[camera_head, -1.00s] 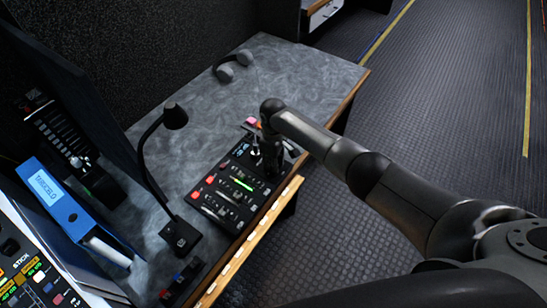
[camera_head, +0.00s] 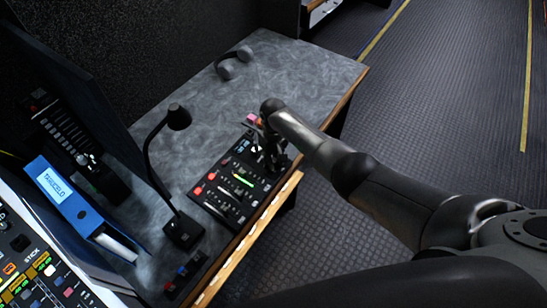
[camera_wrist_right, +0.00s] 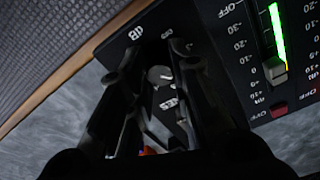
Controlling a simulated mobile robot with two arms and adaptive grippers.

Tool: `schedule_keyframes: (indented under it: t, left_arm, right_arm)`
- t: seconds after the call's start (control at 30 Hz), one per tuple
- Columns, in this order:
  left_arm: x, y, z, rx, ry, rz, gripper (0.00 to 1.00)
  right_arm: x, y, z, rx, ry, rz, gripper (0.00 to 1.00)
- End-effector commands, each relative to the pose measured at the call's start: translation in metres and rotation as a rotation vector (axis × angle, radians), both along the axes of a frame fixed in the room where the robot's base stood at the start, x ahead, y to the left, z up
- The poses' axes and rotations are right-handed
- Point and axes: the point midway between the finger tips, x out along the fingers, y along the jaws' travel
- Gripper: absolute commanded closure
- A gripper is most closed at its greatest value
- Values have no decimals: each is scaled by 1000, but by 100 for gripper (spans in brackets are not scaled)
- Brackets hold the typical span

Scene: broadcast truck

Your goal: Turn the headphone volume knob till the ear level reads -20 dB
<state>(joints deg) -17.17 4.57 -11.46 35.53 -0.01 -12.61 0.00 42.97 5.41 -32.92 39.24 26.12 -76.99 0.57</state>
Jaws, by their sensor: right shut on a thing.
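The black control panel (camera_head: 226,200) lies at the desk's front edge. My right gripper (camera_head: 268,152) points down over its far right part. In the right wrist view my right gripper (camera_wrist_right: 157,58) is shut on a small grey-topped knob (camera_wrist_right: 160,76), one finger on each side. The fingers hide much of the knob and its scale; a "dB" label shows beside it. A green lit bar (camera_wrist_right: 277,28) with a slider and dB markings stands right of the fingers; it also shows in the head view (camera_head: 243,180). I cannot read an ear level. My left gripper is out of view.
A gooseneck microphone (camera_head: 180,117) rises left of the panel. A blue binder (camera_head: 70,205) and another console (camera_head: 40,275) stand at the left. The desk right of the headphones is clear.

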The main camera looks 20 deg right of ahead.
Motion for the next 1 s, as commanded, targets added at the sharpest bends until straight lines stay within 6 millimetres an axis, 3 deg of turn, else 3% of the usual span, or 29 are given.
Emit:
schedule_keyframes:
  t: [0.33,0.37,0.53,1.0]
  left_arm:
    - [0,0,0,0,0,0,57]
    - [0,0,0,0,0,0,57]
    - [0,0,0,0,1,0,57]
    - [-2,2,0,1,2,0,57]
  right_arm:
    - [2,0,1,0,-4,-1,100]
    - [2,0,1,0,-4,-1,77]
    - [1,0,1,0,-3,0,56]
    - [1,0,8,1,-3,1,56]
